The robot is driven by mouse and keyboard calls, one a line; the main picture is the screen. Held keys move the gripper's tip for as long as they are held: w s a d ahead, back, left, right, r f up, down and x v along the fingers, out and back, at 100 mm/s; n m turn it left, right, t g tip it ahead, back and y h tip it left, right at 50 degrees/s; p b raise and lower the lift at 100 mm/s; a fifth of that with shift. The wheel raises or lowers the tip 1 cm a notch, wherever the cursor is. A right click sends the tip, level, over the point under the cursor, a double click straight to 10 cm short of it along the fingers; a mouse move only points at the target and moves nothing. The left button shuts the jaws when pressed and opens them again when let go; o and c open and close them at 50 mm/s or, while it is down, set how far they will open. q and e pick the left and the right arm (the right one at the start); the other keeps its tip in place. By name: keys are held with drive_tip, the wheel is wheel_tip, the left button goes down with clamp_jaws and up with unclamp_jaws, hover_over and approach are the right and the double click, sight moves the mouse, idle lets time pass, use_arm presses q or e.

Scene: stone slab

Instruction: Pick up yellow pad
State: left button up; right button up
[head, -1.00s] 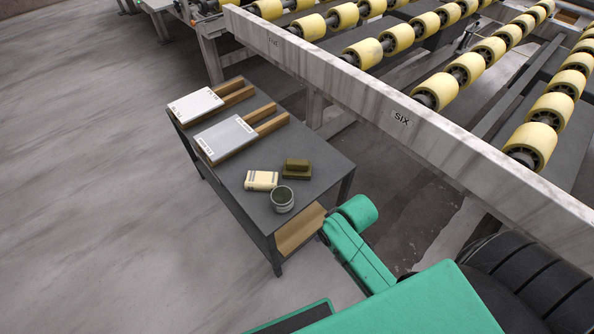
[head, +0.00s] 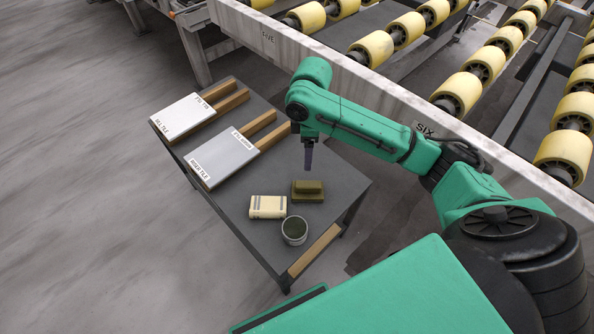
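A pale yellow pad (head: 266,207) with grey bands lies on the dark table (head: 335,190), near its front right end. My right gripper (head: 308,165) points down above the table, behind and to the right of the yellow pad. It is apart from the pad and appears just above or behind an olive-green block. Its fingers are seen edge-on as one dark shape, so I cannot tell whether they are open or shut. My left gripper is out of view.
The olive-green block (head: 308,191) with a raised handle is right of the pad. A round grey tub (head: 294,230) with dark contents stands in front. Two labelled boards (head: 222,158) (head: 182,116) lie at the table's far left. A roller conveyor's stone-grey rail (head: 345,75) runs behind.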

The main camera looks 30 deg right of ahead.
drive_tip(key=f, duration=0.1)
drive_tip(key=b, duration=0.1)
hover_over(308, 184)
drive_tip(key=f, duration=0.5)
drive_tip(key=shift+s+f, duration=0.35)
drive_tip(key=f, duration=0.4)
drive_tip(key=f+b, duration=0.1)
drive_tip(key=f, duration=0.1)
drive_tip(key=shift+w+f, duration=0.3)
drive_tip(key=shift+d+f, duration=0.1)
drive_tip(key=shift+f, duration=0.05)
drive_tip(key=shift+c, duration=0.9)
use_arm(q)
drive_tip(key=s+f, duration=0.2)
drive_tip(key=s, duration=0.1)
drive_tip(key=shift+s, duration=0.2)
use_arm(e)
clamp_jaws()
